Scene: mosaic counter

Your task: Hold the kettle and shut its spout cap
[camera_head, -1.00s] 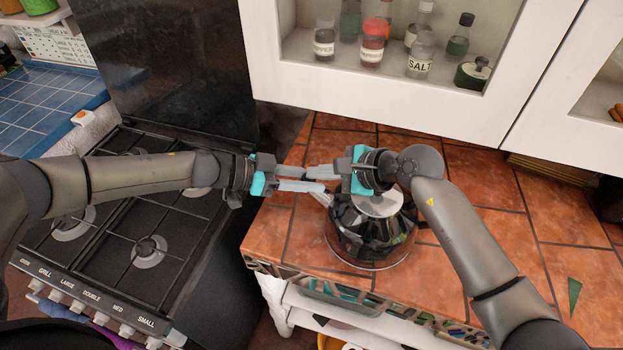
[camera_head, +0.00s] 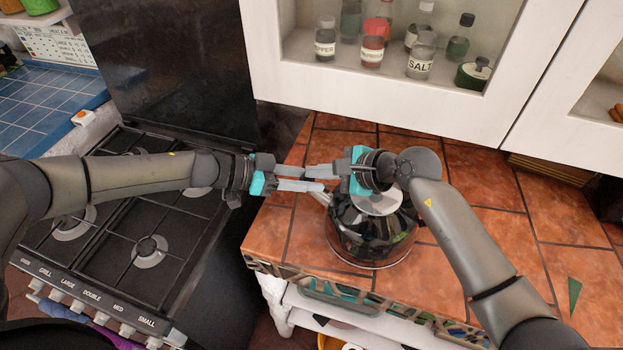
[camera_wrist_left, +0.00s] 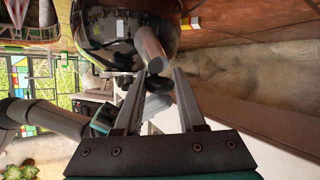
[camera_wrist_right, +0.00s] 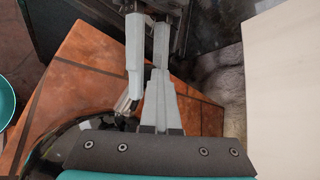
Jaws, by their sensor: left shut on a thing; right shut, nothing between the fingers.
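The shiny dark kettle (camera_head: 372,238) stands upright on the tiled counter, with a pale lid (camera_head: 378,203) and a metal spout (camera_head: 325,198) toward the left. The spout (camera_wrist_left: 150,48) also shows at the left gripper's fingertips in the left wrist view. My left gripper (camera_head: 322,180) reaches in from the left, its fingers apart and shut on the kettle at its spout; the exact contact is hard to see. My right gripper (camera_head: 312,171) points left above the spout, shut and empty, its tips close to the left fingers. The spout cap cannot be made out clearly, and my right wrist covers part of the kettle.
A black gas hob (camera_head: 130,235) lies left of the counter. A white cabinet (camera_head: 400,108) with bottles and jars hangs behind the kettle. The tiled counter (camera_head: 480,215) has free room right of the kettle; its front edge is close to the kettle.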

